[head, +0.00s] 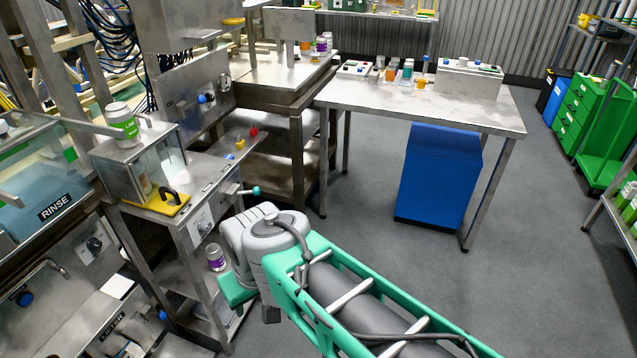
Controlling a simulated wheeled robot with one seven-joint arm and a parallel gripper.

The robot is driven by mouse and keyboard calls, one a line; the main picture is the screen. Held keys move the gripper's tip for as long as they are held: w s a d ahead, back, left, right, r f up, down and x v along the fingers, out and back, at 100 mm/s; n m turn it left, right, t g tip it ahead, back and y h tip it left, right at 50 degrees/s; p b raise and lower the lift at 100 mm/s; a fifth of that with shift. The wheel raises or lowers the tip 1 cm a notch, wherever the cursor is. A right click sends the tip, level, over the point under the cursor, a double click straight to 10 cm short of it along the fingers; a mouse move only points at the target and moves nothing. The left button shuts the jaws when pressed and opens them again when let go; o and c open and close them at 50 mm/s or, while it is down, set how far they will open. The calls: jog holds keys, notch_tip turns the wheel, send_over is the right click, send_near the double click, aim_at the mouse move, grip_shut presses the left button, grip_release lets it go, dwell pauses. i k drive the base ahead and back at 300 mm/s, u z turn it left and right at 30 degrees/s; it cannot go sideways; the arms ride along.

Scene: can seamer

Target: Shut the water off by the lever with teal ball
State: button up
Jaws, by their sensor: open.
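The lever with the teal ball (256,190) sticks out to the right from the front of the steel machine stand (178,222). Its thin metal rod lies roughly level, with the ball at its free end. My gripper (238,289) is at the end of my green and grey arm, below and a little left of the ball in the head view. It is open and apart from the lever. My wrist hides most of it, and its fingertips are hard to make out.
A red knob (253,132) and a yellow knob (239,143) stand on the bench top behind the lever. A clear-walled box (128,168) with a yellow base is left. A purple-labelled can (215,257) sits low by the stand. The floor (350,220) to the right is clear up to a blue bin (438,172).

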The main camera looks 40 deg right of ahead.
aim_at(256, 190)
jog(key=z, duration=0.55)
jog(key=k, duration=0.55)
jog(key=u, duration=0.2)
jog(key=i, duration=1)
jog(key=u, duration=0.8)
